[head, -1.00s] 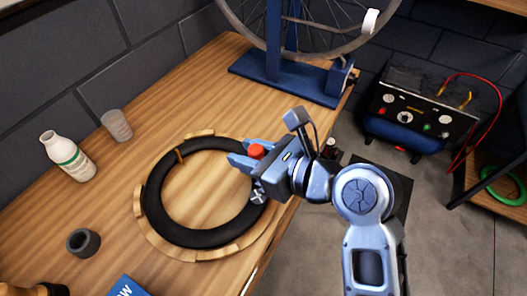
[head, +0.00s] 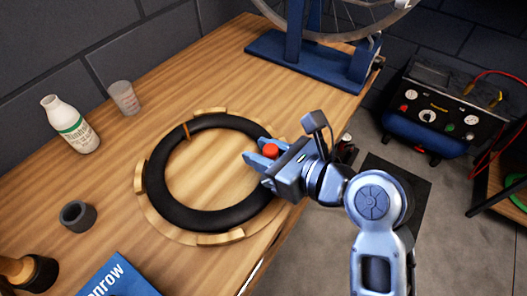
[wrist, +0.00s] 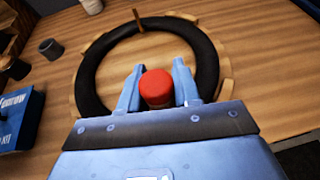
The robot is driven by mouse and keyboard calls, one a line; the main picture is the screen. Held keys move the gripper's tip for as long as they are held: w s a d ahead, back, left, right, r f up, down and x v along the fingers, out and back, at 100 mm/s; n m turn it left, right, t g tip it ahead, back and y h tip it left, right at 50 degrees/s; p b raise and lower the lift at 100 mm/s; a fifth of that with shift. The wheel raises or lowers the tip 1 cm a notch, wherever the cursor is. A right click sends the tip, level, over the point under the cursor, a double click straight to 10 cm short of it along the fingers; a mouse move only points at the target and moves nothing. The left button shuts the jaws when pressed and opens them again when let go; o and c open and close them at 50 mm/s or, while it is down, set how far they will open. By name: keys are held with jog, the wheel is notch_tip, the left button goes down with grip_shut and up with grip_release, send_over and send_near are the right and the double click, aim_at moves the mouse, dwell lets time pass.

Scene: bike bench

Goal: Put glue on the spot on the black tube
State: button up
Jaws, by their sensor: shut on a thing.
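The black tube (head: 166,203) is a ring lying on a round wooden holder (head: 220,239) on the bench; it also shows in the wrist view (wrist: 90,75). My gripper (head: 258,150) is shut on a red-topped cylinder (head: 271,151), seen between its fingers in the wrist view (wrist: 156,88). Most of its body below the red top is hidden, so I cannot tell if it is the glue. The gripper is over the tube's right side in the head view; its height above is unclear. It hides part of the tube there. I cannot make out the spot now.
A white bottle (head: 72,128) and a clear cup (head: 124,98) stand at the wall. A dark grey cup (head: 77,216) and a blue box (head: 115,280) are left of the holder. A blue wheel stand (head: 310,62) is at the far end. The bench's right edge is close to my gripper.

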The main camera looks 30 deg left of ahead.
jog(key=shift+f, duration=0.35)
dwell(0.7)
jog(key=shift+w+p, duration=0.5)
jog(key=shift+p, duration=0.15)
jog(key=shift+s+r, duration=0.1)
jog(key=shift+s, duration=0.1)
jog(key=shift+s+p, duration=0.85)
jog(key=shift+p, duration=0.05)
jog(key=shift+w, duration=0.1)
jog(key=shift+w+p, duration=0.3)
jog(key=shift+w, duration=0.65)
jog(key=shift+s, duration=0.1)
jog(key=shift+s+p, duration=0.95)
jog(key=shift+p, duration=0.05)
